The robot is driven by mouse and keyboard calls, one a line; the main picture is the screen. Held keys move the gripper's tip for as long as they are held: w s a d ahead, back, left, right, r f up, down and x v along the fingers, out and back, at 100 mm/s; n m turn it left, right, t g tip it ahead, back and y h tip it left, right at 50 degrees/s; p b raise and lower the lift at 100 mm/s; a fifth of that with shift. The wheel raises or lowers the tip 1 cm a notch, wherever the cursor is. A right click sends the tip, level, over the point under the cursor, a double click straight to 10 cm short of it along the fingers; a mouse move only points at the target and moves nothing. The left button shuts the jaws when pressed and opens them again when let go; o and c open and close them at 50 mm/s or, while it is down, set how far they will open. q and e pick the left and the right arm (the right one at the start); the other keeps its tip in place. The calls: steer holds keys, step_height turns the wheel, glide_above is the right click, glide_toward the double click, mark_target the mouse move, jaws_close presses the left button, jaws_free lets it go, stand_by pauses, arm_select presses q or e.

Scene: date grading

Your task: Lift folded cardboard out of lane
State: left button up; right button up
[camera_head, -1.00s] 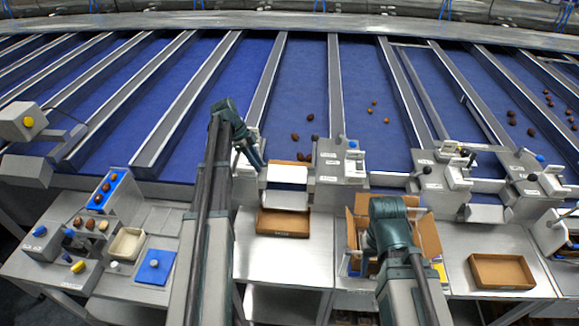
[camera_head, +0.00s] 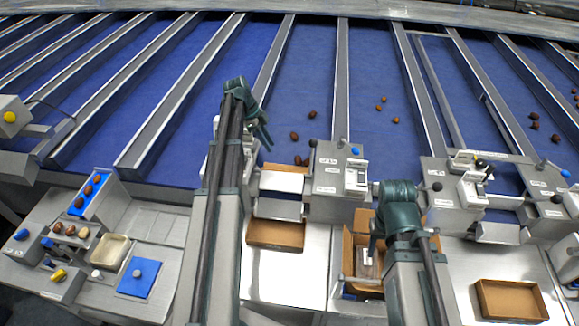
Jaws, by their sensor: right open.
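No piece of folded cardboard is clear to me in a lane. A thin brown strip (camera_head: 285,168) shows at the lane's near end, just behind a pale gate; I cannot tell whether it is cardboard. My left gripper (camera_head: 264,138) hangs over the blue lane, up and left of the strip and apart from it. Its fingers are dark and small, and I cannot tell if they are open. My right gripper (camera_head: 372,248) is open and points down at an open cardboard box (camera_head: 348,262), partly hidden by my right arm.
Several dark dates (camera_head: 294,135) lie in the lane right of my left gripper. Smaller orange-brown dates (camera_head: 381,107) lie in the lane further right. A brown tray (camera_head: 276,236) sits below the gate, and another tray (camera_head: 511,300) lies at right. Grey dividers (camera_head: 342,80) separate the lanes.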

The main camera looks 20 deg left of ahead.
arm_select(q)
steer(key=b, duration=0.8)
glide_toward(286, 169)
steer(key=s+d, duration=0.2)
steer(key=s, duration=0.1)
steer(key=shift+s, duration=0.15)
steer(key=shift+d+f, duration=0.15)
steer(key=shift+f, duration=0.05)
arm_select(e)
step_height(286, 169, down, 8)
steer(key=shift+s, duration=0.1)
arm_select(q)
steer(key=b+x, duration=0.5)
steer(key=shift+f, duration=0.1)
arm_select(e)
step_height(286, 169, down, 5)
steer(key=shift+r, duration=0.1)
arm_select(q)
jaws_close()
